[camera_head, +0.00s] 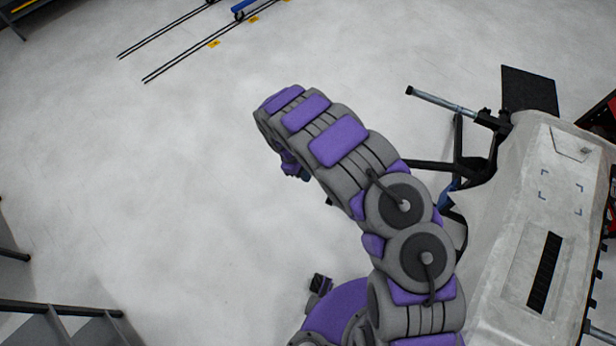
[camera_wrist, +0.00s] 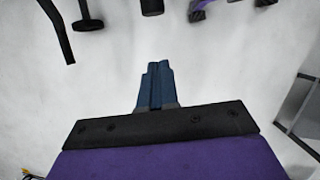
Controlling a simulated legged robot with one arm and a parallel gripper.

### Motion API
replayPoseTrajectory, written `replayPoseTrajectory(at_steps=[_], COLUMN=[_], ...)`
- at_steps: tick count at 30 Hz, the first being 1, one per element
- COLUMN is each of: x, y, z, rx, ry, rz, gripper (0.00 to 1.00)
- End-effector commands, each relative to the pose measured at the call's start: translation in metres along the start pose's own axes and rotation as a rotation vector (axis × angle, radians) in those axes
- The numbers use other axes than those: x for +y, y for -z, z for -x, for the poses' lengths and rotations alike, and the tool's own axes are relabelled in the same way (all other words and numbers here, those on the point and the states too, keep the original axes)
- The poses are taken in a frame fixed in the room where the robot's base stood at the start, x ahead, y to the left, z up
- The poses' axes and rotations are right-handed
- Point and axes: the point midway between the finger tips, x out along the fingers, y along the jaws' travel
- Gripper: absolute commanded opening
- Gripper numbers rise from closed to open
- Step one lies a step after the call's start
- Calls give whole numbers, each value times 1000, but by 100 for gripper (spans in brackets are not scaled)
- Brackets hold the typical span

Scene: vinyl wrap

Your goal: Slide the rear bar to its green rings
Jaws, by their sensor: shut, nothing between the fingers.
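A silver bar (camera_head: 445,102) with black ends juts left from a dark stand (camera_head: 458,150) at the right in the head view. I cannot tell whether it is the rear bar. No green rings can be made out. My gripper (camera_wrist: 157,80) shows in the wrist view as two blue-grey fingers, pressed together and empty, over pale floor. In the head view, my arm hides most of the gripper; it is left of the stand and apart from the silver bar.
A large pale panel (camera_head: 545,215) fills the right side. A dark bent bar (camera_wrist: 57,30) is at the wrist view's top left. Two dark rails (camera_head: 180,58) lie on the floor at the upper left. Grey steps (camera_head: 75,328) stand at the lower left. The floor between is clear.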

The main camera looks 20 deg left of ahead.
Motion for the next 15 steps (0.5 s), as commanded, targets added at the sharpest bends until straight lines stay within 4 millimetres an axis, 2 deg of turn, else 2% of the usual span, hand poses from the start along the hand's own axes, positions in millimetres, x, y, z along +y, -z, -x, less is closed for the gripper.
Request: replayPoseTrajectory(at_steps=[3,11,15], x=[-2,-2,-1], y=[1,2,-16], z=[-27,-79,-85], rx=[-5,-5,-4], ry=[4,4,1], rz=[-1,-3,-4], gripper=[0,0,0])
